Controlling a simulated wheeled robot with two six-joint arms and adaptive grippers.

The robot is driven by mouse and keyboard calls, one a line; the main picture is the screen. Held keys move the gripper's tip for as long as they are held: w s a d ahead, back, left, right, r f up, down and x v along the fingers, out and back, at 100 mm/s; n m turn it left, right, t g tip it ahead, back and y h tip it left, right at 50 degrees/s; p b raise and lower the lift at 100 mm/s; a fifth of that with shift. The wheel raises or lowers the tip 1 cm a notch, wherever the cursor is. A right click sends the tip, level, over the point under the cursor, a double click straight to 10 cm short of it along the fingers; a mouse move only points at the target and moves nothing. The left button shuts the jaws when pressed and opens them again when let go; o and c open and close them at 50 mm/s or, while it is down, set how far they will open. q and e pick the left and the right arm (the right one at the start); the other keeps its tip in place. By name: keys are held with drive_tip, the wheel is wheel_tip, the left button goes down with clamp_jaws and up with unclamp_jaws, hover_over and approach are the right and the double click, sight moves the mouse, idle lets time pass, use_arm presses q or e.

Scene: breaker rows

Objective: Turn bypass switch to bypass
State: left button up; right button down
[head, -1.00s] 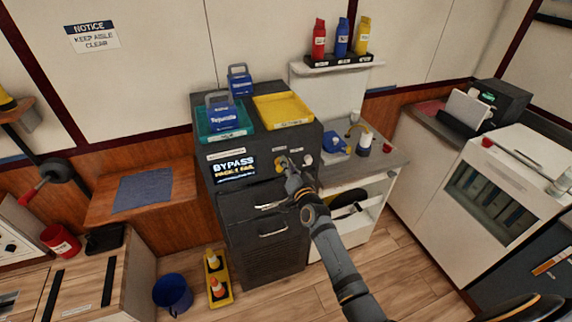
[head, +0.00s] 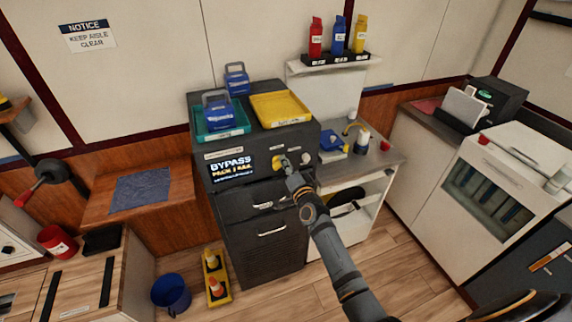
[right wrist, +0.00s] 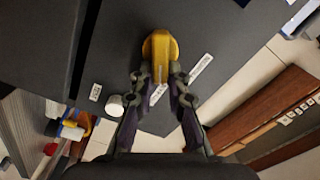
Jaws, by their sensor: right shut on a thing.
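The dark cabinet (head: 262,208) has a lit display (head: 232,167) whose top line reads BYPASS; its smaller lines are too blurred to read surely. A yellow switch knob (head: 278,163) is on the cabinet front, right of the display. My right gripper (head: 287,162) reaches it from the lower right and partly covers it. In the right wrist view, the fingers of the right gripper (right wrist: 159,78) are closed on the lower end of the yellow knob (right wrist: 160,46). Its exact setting cannot be told. My left gripper is out of view.
A white knob (head: 307,159) sits close right of the gripper; it also shows in the right wrist view (right wrist: 116,105). A teal tray (head: 223,136) and a yellow tray (head: 282,121) stand on the cabinet. A sink counter (head: 365,168) adjoins at right.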

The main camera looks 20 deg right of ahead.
drive_tip(key=c, duration=1.3)
unclamp_jaws()
drive_tip(key=s, duration=1.2)
drive_tip(key=shift+d, duration=0.2)
